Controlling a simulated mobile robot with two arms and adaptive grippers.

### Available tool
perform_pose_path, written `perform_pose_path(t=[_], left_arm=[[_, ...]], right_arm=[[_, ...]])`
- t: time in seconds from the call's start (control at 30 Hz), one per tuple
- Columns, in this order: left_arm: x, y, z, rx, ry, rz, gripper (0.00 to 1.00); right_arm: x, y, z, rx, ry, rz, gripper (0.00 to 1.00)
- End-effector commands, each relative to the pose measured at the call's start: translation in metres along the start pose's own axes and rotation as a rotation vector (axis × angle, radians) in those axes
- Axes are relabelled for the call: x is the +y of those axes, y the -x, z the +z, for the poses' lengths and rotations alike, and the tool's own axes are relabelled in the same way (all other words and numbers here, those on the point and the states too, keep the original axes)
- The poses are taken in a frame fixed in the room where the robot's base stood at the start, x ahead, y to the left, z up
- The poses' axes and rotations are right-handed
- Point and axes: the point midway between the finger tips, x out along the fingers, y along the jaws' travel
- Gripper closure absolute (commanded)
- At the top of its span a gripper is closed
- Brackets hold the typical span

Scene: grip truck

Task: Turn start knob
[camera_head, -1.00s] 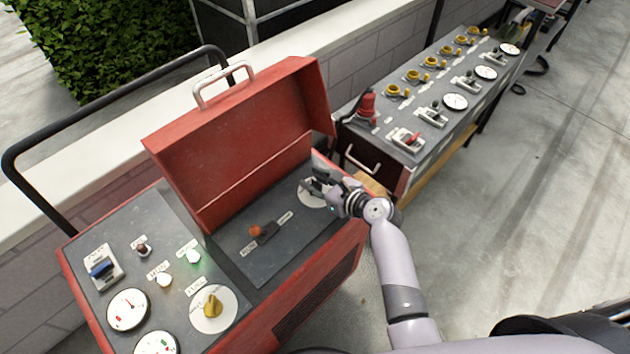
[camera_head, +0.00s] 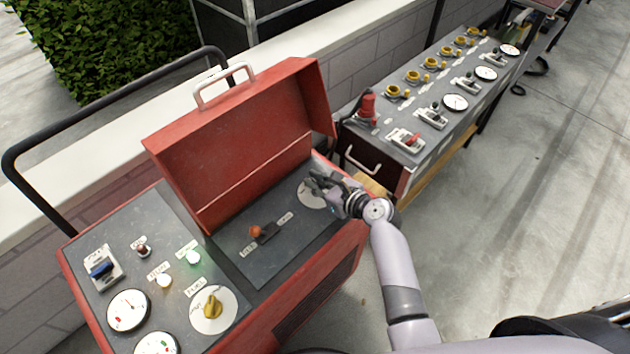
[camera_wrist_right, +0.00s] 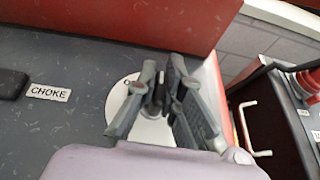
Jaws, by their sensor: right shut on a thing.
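The start knob sits on a round white dial (camera_head: 311,197) at the right end of the red machine's dark panel. In the right wrist view the white dial (camera_wrist_right: 117,101) shows around and behind my fingers. My right gripper (camera_head: 318,181) is over the dial, shut on the knob, which the fingers mostly hide. In the right wrist view the gripper (camera_wrist_right: 160,92) has its fingertips close together at the dial's middle. My left gripper is in neither view.
The red lid (camera_head: 235,140) stands open behind the panel. An orange-tipped choke lever (camera_head: 258,232) is left of the dial. A yellow fuel knob (camera_head: 212,306) and gauges are on the lower left panel. A second control panel (camera_head: 440,100) stands at the right.

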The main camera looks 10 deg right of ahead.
Motion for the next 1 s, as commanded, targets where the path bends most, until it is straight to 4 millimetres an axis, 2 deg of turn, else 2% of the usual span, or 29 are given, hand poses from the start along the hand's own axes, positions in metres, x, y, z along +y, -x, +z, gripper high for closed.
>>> perform_pose_path(t=[0.37, 1.0], left_arm=[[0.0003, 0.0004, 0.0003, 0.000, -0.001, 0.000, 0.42], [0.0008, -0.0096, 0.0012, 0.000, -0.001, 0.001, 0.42]], right_arm=[[-0.0006, 0.0000, -0.0002, 0.002, 0.038, 0.088, 1.00], [0.0023, 0.0001, -0.0013, 0.000, 0.232, 0.557, 1.00]])
